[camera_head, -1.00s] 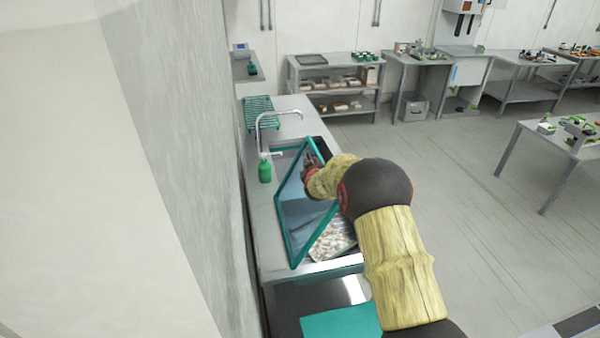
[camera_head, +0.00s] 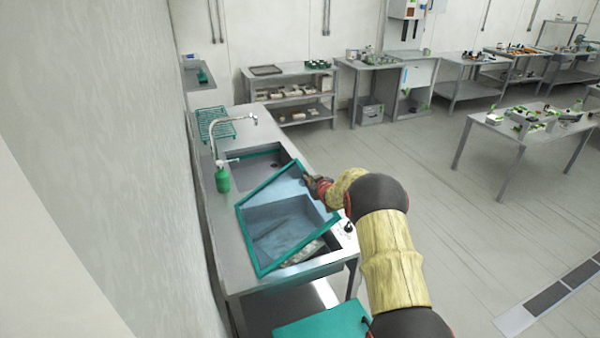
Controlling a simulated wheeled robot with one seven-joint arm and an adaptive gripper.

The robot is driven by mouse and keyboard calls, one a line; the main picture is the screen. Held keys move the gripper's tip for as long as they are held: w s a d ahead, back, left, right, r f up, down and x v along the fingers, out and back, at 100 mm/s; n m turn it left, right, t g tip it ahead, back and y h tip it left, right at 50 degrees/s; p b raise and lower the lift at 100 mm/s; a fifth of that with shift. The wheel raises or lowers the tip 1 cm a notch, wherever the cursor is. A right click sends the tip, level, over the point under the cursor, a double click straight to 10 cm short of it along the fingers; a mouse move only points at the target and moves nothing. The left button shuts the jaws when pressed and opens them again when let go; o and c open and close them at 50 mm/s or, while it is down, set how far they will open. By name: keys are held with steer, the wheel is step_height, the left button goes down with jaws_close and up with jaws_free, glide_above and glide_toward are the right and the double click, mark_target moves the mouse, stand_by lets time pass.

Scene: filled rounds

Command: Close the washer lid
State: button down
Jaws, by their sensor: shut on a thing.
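The washer lid (camera_head: 246,229) is a clear panel in a teal frame over the basin of the steel washer counter (camera_head: 222,246). It looks tilted at a low angle, and pale contents show through it and beside its lower right edge. My gripper (camera_head: 309,182) is at the lid's far right edge, by the upper corner. It is shut on the lid's edge there, though the fingertips are small and partly hidden by my wrist.
A green bottle (camera_head: 222,180), a tap (camera_head: 216,140) and a green rack (camera_head: 215,122) stand on the counter's left side. A second basin (camera_head: 262,160) lies behind. A teal panel (camera_head: 318,318) is at the front.

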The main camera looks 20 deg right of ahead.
steer(key=d+f+b, duration=0.1)
steer(key=d+f, duration=0.1)
steer(key=f, duration=0.4)
steer(key=d+f+m+y, duration=0.1)
steer(key=d+f, duration=0.2)
steer(key=f, duration=0.3)
steer(key=d+f+m+b, duration=0.1)
steer(key=d+f, duration=0.2)
steer(key=f, duration=0.2)
steer(key=shift+f+y+b, duration=0.3)
steer(key=shift+f, duration=0.1)
steer(key=shift+f+b, duration=0.35)
steer(key=shift+f, duration=0.3)
steer(key=shift+s, duration=0.1)
steer(key=c, duration=2.1)
jaws_free()
steer(key=shift+d+f, duration=0.15)
steer(key=shift+f, duration=0.05)
steer(key=shift+o, duration=1.3)
steer(key=shift+r, duration=0.1)
steer(key=v, duration=1.1)
steer(key=shift+s+r, duration=0.2)
steer(key=shift+s, duration=0.15)
